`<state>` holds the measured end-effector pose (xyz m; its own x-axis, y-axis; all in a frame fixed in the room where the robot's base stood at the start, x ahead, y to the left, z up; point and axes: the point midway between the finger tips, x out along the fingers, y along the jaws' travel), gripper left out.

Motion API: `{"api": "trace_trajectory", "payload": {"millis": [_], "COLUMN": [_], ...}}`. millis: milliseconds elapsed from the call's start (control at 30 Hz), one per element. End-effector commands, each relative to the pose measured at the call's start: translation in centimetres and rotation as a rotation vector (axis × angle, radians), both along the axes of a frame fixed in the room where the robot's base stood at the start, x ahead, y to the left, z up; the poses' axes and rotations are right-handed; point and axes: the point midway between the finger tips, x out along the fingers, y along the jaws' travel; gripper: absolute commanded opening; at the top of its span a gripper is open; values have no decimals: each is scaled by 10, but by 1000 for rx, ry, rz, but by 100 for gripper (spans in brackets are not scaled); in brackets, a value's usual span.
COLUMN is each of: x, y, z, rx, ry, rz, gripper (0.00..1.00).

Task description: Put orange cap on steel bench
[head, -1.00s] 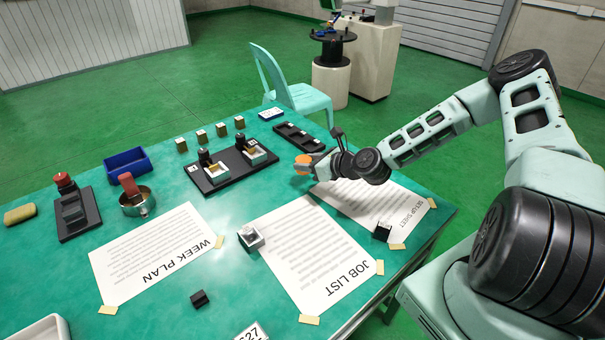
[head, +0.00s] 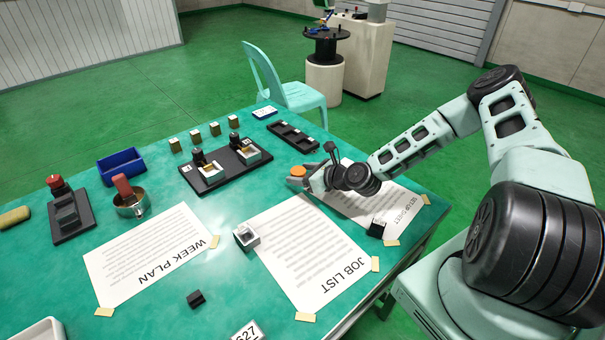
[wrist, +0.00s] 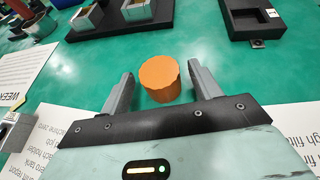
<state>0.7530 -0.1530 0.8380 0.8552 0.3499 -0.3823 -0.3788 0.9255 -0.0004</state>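The orange cap (head: 298,171) is a short cylinder at the right side of the green-topped table. In the wrist view the orange cap (wrist: 160,78) stands between the two fingers of my gripper (wrist: 160,85). I cannot make out a steel bench in these views.
The green table (head: 160,240) holds a black fixture tray (head: 218,178), a slotted black tray (head: 290,137), a blue bin (head: 122,168) and a metal bowl (head: 130,206). Taped paper sheets, including the job list (head: 310,255), lie in front. A chair (head: 290,92) stands behind.

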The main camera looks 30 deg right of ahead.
Motion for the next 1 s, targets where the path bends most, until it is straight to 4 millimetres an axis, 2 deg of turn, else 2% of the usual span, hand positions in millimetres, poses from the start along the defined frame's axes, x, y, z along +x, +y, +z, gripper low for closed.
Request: {"api": "trace_trajectory", "payload": {"millis": [267, 367, 733, 1000], "x": [-1, -13, -79, -101], "y": [-1, -7, -33, -40], "z": [5, 8, 37, 48], "rx": [1, 1, 2, -9], "ry": [0, 0, 1, 2], "rz": [0, -3, -4, 8], "gripper": [63, 63, 63, 63]}}
